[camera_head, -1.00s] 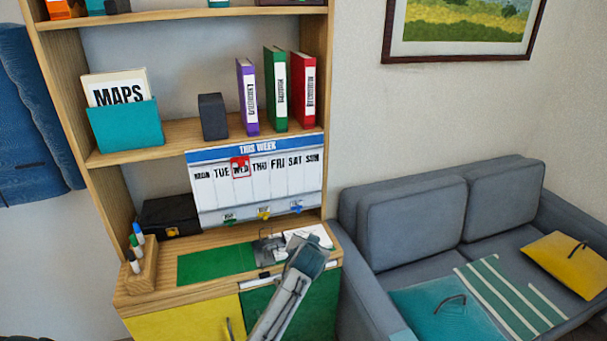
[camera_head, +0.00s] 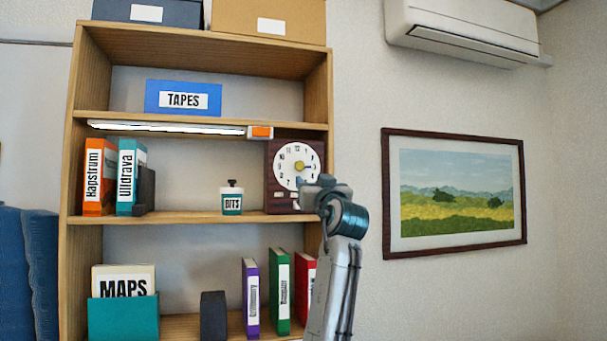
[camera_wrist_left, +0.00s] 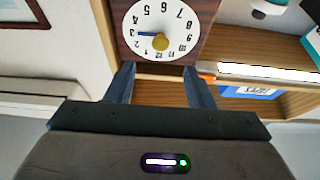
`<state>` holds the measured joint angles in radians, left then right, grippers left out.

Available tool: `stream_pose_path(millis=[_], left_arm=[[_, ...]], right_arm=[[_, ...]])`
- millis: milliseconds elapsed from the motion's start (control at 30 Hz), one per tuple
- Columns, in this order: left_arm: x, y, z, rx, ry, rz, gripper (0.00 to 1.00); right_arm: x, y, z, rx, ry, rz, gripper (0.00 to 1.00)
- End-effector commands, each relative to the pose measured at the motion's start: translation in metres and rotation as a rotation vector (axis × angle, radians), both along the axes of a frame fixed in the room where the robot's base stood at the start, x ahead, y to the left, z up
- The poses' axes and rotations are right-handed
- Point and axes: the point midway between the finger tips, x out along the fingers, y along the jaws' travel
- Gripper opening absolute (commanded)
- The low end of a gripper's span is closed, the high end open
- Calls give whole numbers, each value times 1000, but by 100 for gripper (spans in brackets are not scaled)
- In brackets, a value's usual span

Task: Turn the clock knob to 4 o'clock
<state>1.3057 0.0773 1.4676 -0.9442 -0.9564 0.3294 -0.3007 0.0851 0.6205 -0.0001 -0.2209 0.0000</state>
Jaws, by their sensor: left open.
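The clock (camera_head: 281,160), a dark brown box with a white numbered dial, stands at the right end of the middle shelf in the head view. Its yellow knob (camera_head: 301,166) is at the dial's centre. In the left wrist view, the clock (camera_wrist_left: 203,12) appears upside down, and the blue pointer on the yellow knob (camera_wrist_left: 160,42) points at 3. My left gripper (camera_head: 308,181) is in front of the clock's lower right. My right gripper is not in view.
A shelf board with a lit strip (camera_head: 165,127) and an orange block (camera_head: 260,132) runs above the clock. A BITS jar (camera_head: 232,200) stands to its left. Binders (camera_head: 280,290) stand on the shelf below. The wall to the right carries a picture (camera_head: 455,190).

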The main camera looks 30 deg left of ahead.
Motion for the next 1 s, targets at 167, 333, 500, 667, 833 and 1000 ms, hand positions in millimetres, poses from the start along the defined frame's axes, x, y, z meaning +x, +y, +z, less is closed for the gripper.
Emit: stream_pose_path(millis=[167, 333, 500, 667, 833, 1000], left_arm=[[6, 11, 14, 1, -5, 6, 48], [24, 33, 28, 3, -3, 7, 48], [44, 55, 39, 1, -3, 6, 48], [56, 69, 45, 0, -5, 4, 48], [62, 76, 46, 1, -5, 3, 48], [63, 76, 45, 0, -6, 3, 48]], right_arm=[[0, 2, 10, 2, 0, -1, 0], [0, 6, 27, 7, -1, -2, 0], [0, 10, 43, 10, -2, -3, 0], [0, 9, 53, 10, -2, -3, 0], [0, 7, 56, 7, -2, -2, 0], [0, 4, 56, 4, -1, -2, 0]])
